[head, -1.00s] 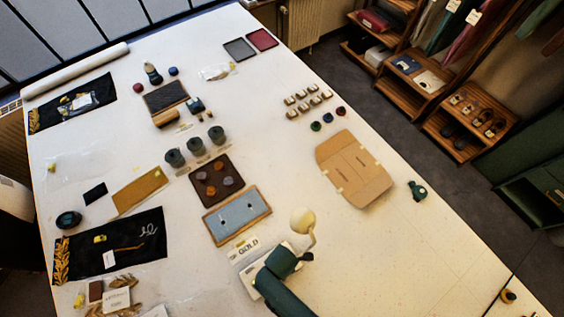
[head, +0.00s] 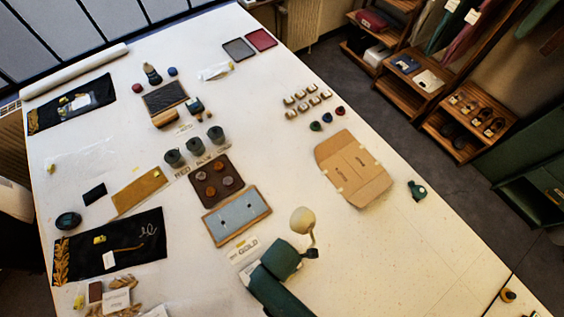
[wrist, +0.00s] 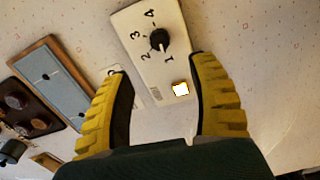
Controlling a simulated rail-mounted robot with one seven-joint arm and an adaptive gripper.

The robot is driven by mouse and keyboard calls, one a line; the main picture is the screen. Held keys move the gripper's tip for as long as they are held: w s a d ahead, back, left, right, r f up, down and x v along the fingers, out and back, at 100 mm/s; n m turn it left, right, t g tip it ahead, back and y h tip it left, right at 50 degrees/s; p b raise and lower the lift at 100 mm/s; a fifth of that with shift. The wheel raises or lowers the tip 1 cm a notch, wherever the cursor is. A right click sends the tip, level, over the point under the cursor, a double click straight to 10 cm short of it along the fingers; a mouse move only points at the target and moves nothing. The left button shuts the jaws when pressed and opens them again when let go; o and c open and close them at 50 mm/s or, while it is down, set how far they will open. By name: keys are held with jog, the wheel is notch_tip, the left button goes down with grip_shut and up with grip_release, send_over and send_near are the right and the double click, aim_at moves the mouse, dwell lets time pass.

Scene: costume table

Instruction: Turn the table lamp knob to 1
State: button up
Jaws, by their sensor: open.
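The control panel (wrist: 148,75) is a cream plate with a black round knob (wrist: 159,39) and the numerals 1 to 4 around it. A pale mark on the knob's lower side faces roughly toward the 1, but it is too small to read exactly. In the head view my arm hides most of the panel. A cream globe (head: 303,220), apparently the lamp's, stands beside my arm.
A GOLD label (head: 243,250) and a blue-grey tray (head: 237,216) lie left of my arm. A brown tray (head: 217,181) with several round pieces lies behind. A flat cardboard piece (head: 353,169) lies to the right.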

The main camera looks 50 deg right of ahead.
jog(key=shift+r, duration=0.4)
notch_tip(320, 180, up, 4)
jog(key=m+b, duration=0.7)
jog(key=m, duration=0.2)
notch_tip(320, 180, down, 16)
